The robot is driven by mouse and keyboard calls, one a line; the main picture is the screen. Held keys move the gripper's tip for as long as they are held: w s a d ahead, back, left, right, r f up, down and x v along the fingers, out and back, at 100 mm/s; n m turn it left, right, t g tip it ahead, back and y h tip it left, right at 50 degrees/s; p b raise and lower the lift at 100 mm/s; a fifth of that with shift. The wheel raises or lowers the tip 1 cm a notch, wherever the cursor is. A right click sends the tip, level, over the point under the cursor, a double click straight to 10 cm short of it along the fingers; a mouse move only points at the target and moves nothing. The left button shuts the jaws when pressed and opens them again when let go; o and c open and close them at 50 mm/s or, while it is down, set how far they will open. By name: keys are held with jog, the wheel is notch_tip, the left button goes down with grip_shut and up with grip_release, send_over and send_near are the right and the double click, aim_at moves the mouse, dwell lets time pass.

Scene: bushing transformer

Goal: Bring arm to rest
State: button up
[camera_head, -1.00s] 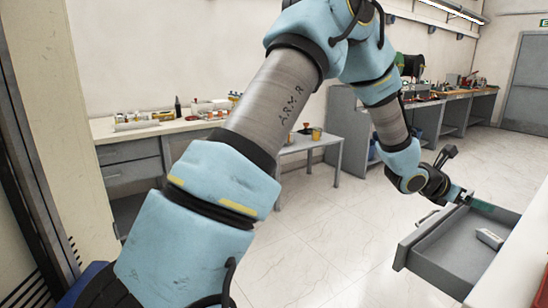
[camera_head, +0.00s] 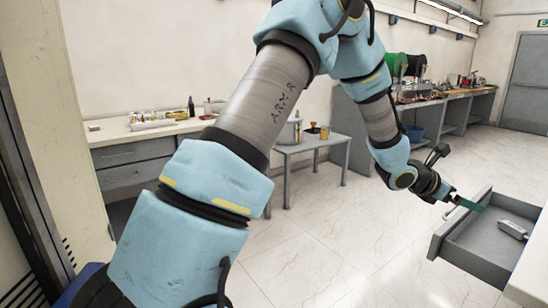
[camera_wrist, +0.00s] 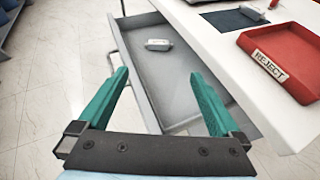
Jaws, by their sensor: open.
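My arm reaches across the head view toward an open grey drawer on the right. My gripper (camera_head: 463,203) is at the drawer's near left edge. In the wrist view, my gripper (camera_wrist: 160,88) has its two green fingers spread wide, with nothing between them. The drawer (camera_wrist: 150,80) lies beyond and below the fingers.
A white worktop (camera_wrist: 225,60) borders the drawer on the right, bearing a red tray (camera_wrist: 280,60) labelled REJECT and a dark mat (camera_wrist: 233,19). Benches with tools line the back wall. A small grey table (camera_head: 310,145) stands mid-room. Open tiled floor lies left of the drawer.

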jog(key=s+a+f+m+y, duration=0.1)
jog(key=a+m+y, duration=0.5)
jog(key=a, duration=2.1)
jog(key=s+a+f+m+y, duration=0.1)
jog(key=s+a+m+y, duration=0.2)
jog(key=a+m, duration=1.1)
jog(key=a+y, duration=0.3)
jog(key=a, duration=1.1)
jog(key=shift+s+f+y, duration=0.35)
jog(key=shift+s+y, duration=0.05)
